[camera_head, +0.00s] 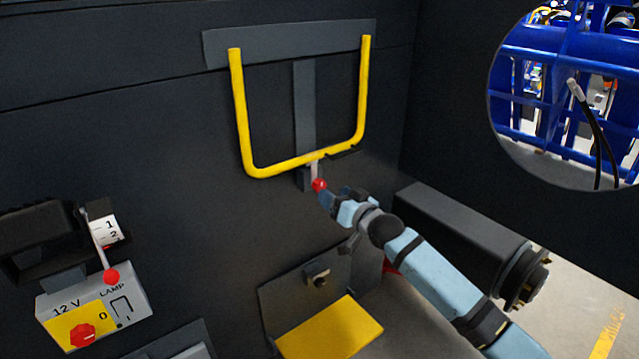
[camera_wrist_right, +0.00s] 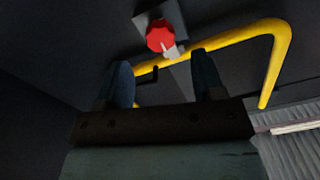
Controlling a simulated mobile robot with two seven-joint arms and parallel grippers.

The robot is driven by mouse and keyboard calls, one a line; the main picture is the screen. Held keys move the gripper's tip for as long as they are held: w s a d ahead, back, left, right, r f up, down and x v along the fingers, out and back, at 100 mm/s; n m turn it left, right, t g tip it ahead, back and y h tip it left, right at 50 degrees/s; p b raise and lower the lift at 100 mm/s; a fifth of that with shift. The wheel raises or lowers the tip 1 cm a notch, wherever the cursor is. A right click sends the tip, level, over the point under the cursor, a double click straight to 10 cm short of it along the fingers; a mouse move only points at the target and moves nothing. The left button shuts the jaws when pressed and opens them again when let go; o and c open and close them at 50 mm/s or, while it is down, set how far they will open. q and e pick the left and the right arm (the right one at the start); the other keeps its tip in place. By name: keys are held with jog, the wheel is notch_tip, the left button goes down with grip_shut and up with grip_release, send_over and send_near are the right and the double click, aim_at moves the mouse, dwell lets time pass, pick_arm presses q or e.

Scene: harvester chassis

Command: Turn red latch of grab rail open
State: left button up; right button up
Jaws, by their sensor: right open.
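The yellow U-shaped grab rail (camera_head: 240,110) stands against the dark wall, its bottom bar low and its two legs going up to a grey plate. The red latch knob (camera_head: 319,185) sits just under the middle of the bottom bar, on a pale lever. In the right wrist view the red knob (camera_wrist_right: 160,37) shows beyond the fingers, with a grey bracket behind it. My right gripper (camera_head: 327,197) is close to the knob, at its lower right. In the right wrist view its two fingers (camera_wrist_right: 165,83) are apart with nothing between them. My left gripper is not in view.
A lamp box (camera_head: 130,299) with a red-tipped lever and a red knob is at the lower left. A yellow step (camera_head: 330,330) is below the rail. A dark beam (camera_head: 455,235) lies right of my arm. A round opening (camera_head: 565,95) is at the upper right.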

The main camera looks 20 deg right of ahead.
aim_at(322, 186)
jog(key=x, duration=0.6)
jog(key=shift+w+a+p, duration=0.15)
jog(key=shift+w+p, duration=0.15)
jog(key=shift+p, duration=0.05)
jog(key=c, duration=0.9)
